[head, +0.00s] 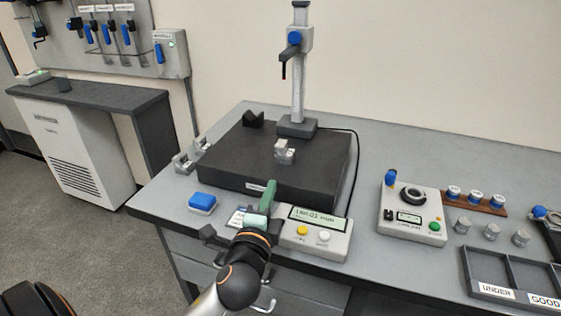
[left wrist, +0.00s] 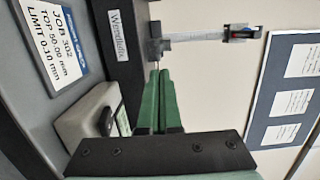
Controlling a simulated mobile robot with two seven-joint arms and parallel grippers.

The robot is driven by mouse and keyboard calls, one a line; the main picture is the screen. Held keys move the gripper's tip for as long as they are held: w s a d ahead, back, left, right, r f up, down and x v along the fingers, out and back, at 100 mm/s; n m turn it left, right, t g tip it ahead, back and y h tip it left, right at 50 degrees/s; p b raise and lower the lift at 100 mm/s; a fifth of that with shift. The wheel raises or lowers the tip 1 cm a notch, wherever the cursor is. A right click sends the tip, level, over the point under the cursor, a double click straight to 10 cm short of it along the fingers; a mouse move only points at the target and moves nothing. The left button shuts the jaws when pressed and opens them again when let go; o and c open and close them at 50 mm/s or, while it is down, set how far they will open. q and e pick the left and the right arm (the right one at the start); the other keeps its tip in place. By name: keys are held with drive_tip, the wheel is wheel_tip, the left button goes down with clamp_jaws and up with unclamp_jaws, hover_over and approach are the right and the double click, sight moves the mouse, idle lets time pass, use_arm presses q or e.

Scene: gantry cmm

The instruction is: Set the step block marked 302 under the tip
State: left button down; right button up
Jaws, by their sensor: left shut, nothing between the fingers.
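A small silver step block (head: 284,151) stands on the dark granite plate (head: 230,157), in front of the column's foot; no number is legible on it. It also shows in the left wrist view (left wrist: 154,48), just beyond my fingertips. The height gauge (head: 298,75) rises behind it, its dark tip (head: 283,72) well above the plate. My left gripper (head: 270,186) is shut and empty, with green fingers at the plate's front edge, short of the block. The fingers also show in the left wrist view (left wrist: 156,80). My right gripper is out of view.
A display box (head: 315,235) sits right of my left gripper, a blue-topped box (head: 202,202) left. A grey rack (head: 188,157) and black V-block (head: 253,118) are near the plate's left side. A job card (left wrist: 58,42) reads 302. UNDER and GOOD trays (head: 480,270) lie right.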

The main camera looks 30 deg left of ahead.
sight(283, 156)
use_arm(q)
drive_tip(key=x, duration=1)
drive_tip(key=shift+w+a, duration=0.1)
drive_tip(key=shift+w, duration=0.2)
drive_tip(key=shift+x, duration=1.7)
